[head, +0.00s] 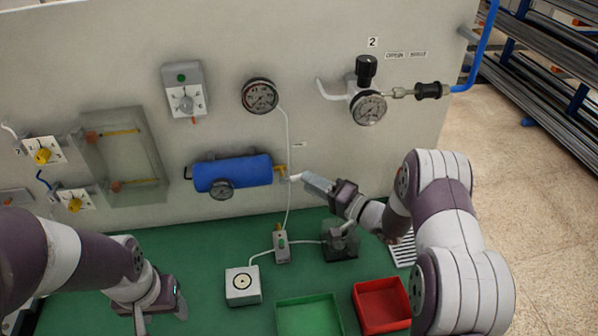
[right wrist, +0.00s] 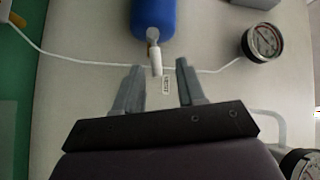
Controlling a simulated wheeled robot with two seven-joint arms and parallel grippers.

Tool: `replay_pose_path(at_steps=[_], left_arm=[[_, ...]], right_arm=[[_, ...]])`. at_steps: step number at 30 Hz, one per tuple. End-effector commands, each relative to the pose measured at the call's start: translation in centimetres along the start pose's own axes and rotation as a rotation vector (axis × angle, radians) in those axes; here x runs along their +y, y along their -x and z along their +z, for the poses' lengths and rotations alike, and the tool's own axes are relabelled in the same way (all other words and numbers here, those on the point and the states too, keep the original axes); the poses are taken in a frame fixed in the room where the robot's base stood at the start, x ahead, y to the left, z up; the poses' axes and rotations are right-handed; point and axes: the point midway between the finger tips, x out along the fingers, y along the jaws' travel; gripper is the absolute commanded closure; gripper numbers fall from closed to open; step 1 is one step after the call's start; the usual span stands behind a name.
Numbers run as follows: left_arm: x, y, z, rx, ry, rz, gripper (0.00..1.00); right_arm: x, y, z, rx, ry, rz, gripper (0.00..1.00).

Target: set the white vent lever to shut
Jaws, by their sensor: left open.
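The white vent lever (head: 295,178) sits at the right end of the blue cylinder (head: 240,172) on the upright panel, at a brass fitting. In the right wrist view the lever (right wrist: 155,61) points from the cylinder's end toward my right gripper (right wrist: 160,67). That gripper is open, with a finger on either side of the lever's tip and a visible gap on both sides. In the head view my right gripper (head: 306,181) is right beside the lever and hides part of that area. My left gripper (head: 162,313) is open and empty, low at the left over the green bench.
A white tube from the pressure gauge (head: 260,96) runs down close behind the lever. Below stand a white box (head: 243,286), a small valve block (head: 281,246), a green tray (head: 309,318) and a red tray (head: 382,305). A regulator gauge (head: 368,108) is at upper right.

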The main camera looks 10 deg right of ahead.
Motion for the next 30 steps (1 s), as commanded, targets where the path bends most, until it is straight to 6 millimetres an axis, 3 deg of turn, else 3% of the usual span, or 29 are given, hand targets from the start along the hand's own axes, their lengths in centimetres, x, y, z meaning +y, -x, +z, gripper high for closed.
replay_pose_path(at_steps=[6, 15, 16, 19, 20, 30], left_arm=[[0.0, 1.0, -0.1, 0.0, 0.0, 0.0, 0.4], [0.0, 0.9, -0.1, 0.0, 0.0, 0.0, 0.4], [0.0, 0.9, -0.1, 0.0, 0.0, 0.0, 0.4], [0.0, 0.9, -0.1, 0.0, 0.0, 0.0, 0.4], [0.0, 0.9, -0.1, 0.0, 0.0, 0.0, 0.4], [0.0, 1.3, -0.2, 0.0, 0.0, 0.0, 0.4]], right_arm=[[-0.1, -3.3, 0.0, -0.001, 0.0, 0.001, 0.6], [0.0, -3.8, 0.0, 0.0, 0.001, 0.001, 0.6], [0.0, -3.8, 0.0, 0.0, 0.001, 0.001, 0.64], [0.0, -3.8, 0.0, 0.0, 0.001, 0.001, 0.96], [0.0, -3.8, 0.0, 0.0, 0.001, 0.001, 1.0], [-0.2, -3.8, 0.0, -0.005, 0.015, 0.012, 1.0]])
